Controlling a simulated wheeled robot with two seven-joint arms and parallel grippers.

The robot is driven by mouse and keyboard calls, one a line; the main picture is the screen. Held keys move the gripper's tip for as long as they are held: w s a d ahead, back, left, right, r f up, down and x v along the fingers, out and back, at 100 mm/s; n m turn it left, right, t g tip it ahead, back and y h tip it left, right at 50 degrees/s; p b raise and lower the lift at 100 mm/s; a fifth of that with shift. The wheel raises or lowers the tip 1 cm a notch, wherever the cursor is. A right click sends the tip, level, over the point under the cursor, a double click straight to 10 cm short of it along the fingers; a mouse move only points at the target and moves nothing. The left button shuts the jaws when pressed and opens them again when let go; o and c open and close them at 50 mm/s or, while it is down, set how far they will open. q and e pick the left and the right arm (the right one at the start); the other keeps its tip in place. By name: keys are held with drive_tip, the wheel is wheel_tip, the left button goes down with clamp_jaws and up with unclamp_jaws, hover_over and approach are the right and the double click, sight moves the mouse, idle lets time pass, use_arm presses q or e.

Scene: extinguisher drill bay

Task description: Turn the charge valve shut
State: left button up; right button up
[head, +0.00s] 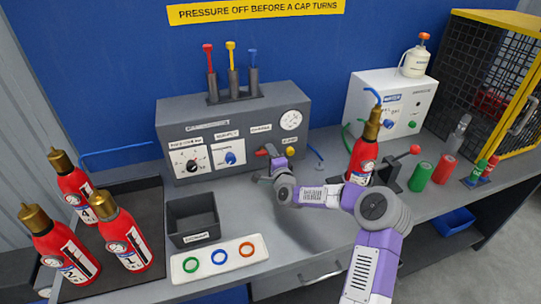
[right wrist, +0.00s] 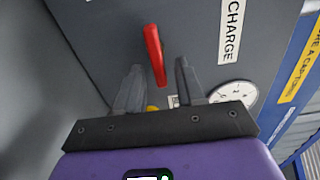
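The charge valve's red lever (head: 262,152) is on the front of the grey panel box, below its CHARGE label. In the right wrist view the red lever (right wrist: 154,50) stands out from the panel, slightly slanted, with its near end between the fingertips. My right gripper (head: 266,163) is at the valve. In the right wrist view its two fingers (right wrist: 158,70) are apart, with gaps on both sides of the lever, so it is open. The gripper partly hides the valve in the head view. My left gripper is not in view.
A gauge (head: 290,120) and yellow knob (head: 291,151) are right of the valve. Several extinguishers stand in a tray (head: 150,195) at left. A dark bin (head: 192,216) and a ring board (head: 180,268) are in front.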

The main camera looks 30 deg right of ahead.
drive_tip(key=v, duration=0.7)
drive_tip(key=shift+s+p, duration=0.3)
drive_tip(key=shift+p, duration=0.15)
